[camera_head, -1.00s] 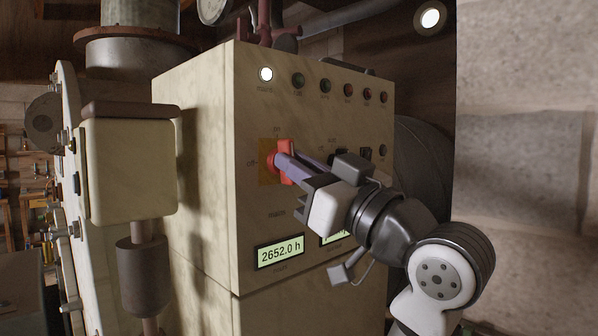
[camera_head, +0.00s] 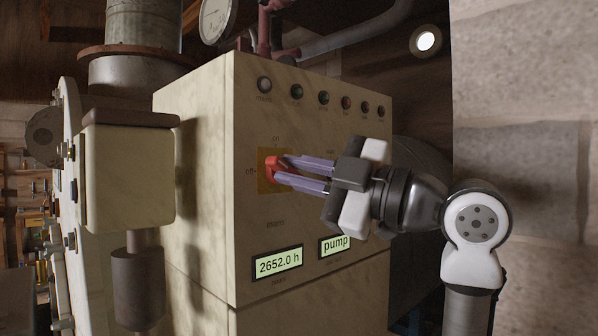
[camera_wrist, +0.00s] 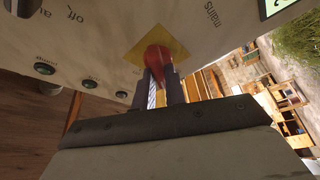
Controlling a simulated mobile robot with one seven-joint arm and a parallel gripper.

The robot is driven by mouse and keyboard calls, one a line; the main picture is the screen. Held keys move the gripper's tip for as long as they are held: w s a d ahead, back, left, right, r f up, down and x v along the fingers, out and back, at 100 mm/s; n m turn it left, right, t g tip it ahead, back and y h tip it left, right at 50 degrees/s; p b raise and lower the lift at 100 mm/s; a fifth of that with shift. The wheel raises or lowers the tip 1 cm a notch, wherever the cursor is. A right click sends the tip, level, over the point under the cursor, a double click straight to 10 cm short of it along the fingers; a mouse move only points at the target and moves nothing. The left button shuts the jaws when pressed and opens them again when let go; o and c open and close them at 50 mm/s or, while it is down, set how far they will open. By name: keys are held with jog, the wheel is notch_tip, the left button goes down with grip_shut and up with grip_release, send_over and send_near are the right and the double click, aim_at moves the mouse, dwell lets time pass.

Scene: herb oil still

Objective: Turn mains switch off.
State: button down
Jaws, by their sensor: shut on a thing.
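The red mains switch handle (camera_head: 271,167) stands on a yellow plate (camera_head: 263,184) on the cream cabinet front. Its handle lies roughly sideways, with the "off" label just left of the plate and "on" above. My gripper (camera_head: 281,170) comes from the right, its two purple fingers shut on the handle, one above and one below. In the wrist view the red handle (camera_wrist: 158,60) sits between the fingertips (camera_wrist: 160,82) in front of the yellow plate (camera_wrist: 172,44). The mains lamp (camera_head: 264,84) at the top left looks grey and unlit. My fingers partly hide the handle.
The cabinet front (camera_head: 250,215) carries a lamp row along its top and two lit displays, "2652.0 h" (camera_head: 278,263) and "pump" (camera_head: 335,244). A cream box (camera_head: 128,175) on a pipe stands left of the cabinet. A stone wall (camera_head: 530,120) is at right.

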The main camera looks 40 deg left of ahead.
jog(key=n+h, duration=0.1)
jog(key=n, duration=0.1)
jog(key=n+h+p, duration=0.1)
jog(key=n, duration=0.1)
jog(key=shift+r+g, duration=0.15)
jog(key=shift+g, duration=0.15)
jog(key=shift+n+h+p, duration=0.3)
jog(key=shift+n+p, duration=0.25)
jog(key=shift+n, duration=0.75)
jog(key=c, duration=1.5)
grip_release()
jog(key=shift+o, duration=0.2)
jog(key=b+v, duration=0.3)
jog(key=v, duration=1.1)
jog(key=shift+s, duration=0.1)
